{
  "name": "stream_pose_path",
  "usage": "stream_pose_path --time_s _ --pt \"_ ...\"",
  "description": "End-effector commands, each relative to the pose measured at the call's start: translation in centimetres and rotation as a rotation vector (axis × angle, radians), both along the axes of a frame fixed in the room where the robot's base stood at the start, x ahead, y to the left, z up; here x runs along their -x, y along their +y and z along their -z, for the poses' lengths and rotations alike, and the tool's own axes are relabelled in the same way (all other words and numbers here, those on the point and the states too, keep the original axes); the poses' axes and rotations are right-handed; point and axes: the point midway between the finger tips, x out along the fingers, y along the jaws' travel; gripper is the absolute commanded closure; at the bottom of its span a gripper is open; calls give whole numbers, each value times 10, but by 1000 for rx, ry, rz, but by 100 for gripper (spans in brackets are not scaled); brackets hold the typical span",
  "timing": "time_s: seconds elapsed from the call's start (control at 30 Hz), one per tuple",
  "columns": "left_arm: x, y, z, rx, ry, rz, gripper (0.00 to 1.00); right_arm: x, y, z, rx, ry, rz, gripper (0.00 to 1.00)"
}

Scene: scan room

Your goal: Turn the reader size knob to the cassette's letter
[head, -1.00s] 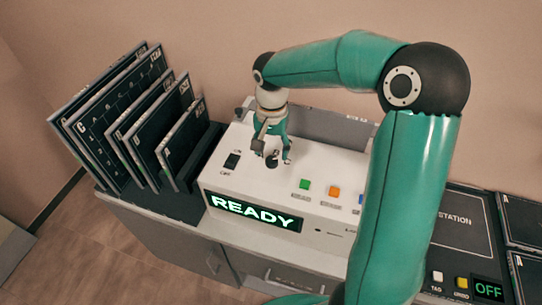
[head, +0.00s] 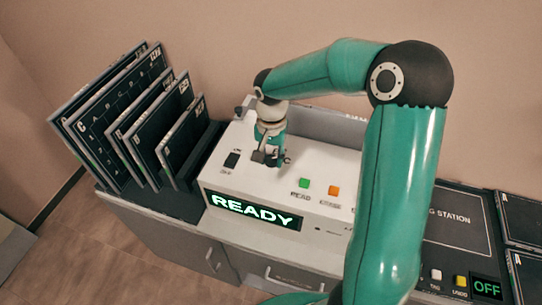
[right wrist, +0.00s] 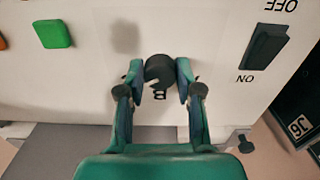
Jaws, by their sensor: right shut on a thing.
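The dark round size knob (right wrist: 159,69) sits on the white reader's top panel (head: 238,187). My right gripper (head: 270,158) points down at the knob. In the right wrist view my right gripper (right wrist: 159,78) has one finger on each side of the knob and is shut on it. A pale pointer mark shows on the knob. A printed B, upside down in that view, shows beside the knob; other letters are mostly hidden by the fingers. The reader display (head: 253,212) says READY. Several dark cassettes (head: 110,125) stand upright at the left. My left gripper is not in view.
A black ON/OFF switch (head: 231,160) lies left of the knob. A green button (head: 304,183) and an orange button (head: 334,191) lie to its right. A dark station (head: 460,225) with an OFF display (head: 487,289) stands at the right.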

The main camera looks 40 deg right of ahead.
Motion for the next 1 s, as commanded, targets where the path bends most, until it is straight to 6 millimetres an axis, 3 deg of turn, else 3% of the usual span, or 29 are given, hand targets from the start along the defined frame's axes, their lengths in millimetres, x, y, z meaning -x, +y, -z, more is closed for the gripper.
stream_pose_path --time_s 0.47,1.0 --pt "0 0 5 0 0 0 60 0 0 0 -1 -3 -96 100" --pt "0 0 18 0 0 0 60 0 -1 0 1 -5 -554 100"
